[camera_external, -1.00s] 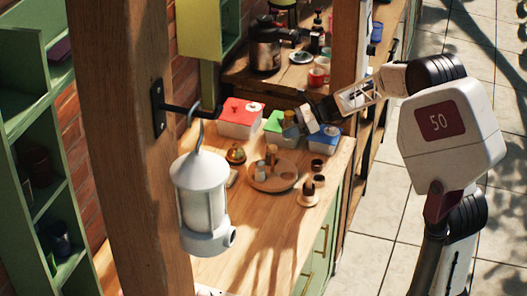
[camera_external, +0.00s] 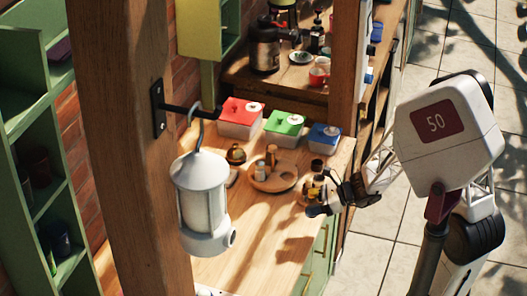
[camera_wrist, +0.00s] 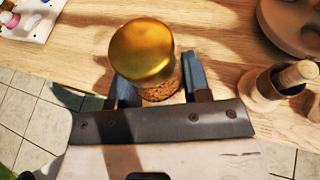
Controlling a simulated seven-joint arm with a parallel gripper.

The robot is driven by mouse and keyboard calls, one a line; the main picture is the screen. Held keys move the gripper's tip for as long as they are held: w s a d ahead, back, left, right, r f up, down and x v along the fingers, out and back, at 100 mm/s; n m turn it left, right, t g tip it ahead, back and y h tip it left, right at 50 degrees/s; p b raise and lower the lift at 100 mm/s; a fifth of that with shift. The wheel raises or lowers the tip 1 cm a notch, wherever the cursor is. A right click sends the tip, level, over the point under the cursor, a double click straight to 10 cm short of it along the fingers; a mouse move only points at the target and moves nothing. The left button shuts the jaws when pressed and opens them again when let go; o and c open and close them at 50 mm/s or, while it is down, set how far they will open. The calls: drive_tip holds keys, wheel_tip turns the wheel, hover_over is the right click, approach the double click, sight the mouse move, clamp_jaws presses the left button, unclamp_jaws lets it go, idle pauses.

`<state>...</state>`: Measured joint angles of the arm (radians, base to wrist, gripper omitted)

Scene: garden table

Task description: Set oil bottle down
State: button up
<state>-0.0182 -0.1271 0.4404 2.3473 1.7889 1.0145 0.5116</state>
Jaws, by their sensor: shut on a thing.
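The oil bottle has a round gold cap (camera_wrist: 141,50) over a cork-textured neck in the wrist view. It sits between the two blue-grey fingers of my gripper (camera_wrist: 158,92), which is shut on it. In the external view my gripper (camera_external: 325,203) is low at the right edge of the wooden table (camera_external: 265,232), and the small amber bottle (camera_external: 318,188) shows beside its fingers. The bottle's lower part is hidden in the wrist view. I cannot tell whether its base touches the tabletop.
A round wooden tray (camera_external: 262,186) with small shakers stands left of my gripper. A wooden cup (camera_wrist: 258,92) is close on the right in the wrist view. Red (camera_external: 241,111), green (camera_external: 285,122) and blue-lidded (camera_external: 325,137) boxes line the back. The table's front is clear.

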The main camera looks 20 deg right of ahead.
drive_tip(key=shift+t, duration=0.3)
drive_tip(key=s, duration=0.1)
drive_tip(key=s+f, duration=0.1)
drive_tip(key=s, duration=0.1)
drive_tip(key=s+f, duration=0.1)
drive_tip(key=shift+s, duration=0.3)
drive_tip(key=shift+w+f, duration=0.1)
drive_tip(key=shift+w, duration=0.05)
drive_tip(key=w+a, duration=0.1)
drive_tip(key=w, duration=0.4)
drive_tip(key=w+a+f, duration=0.1)
drive_tip(key=w+a, duration=0.1)
drive_tip(key=w, duration=0.3)
drive_tip(key=w+a, duration=0.2)
drive_tip(key=w, duration=0.3)
drive_tip(key=shift+f, duration=0.2)
drive_tip(key=shift+f, duration=0.1)
drive_tip(key=shift+f, duration=1.65)
drive_tip(key=shift+f, duration=0.1)
drive_tip(key=o, duration=1)
drive_tip(key=shift+c, duration=0.2)
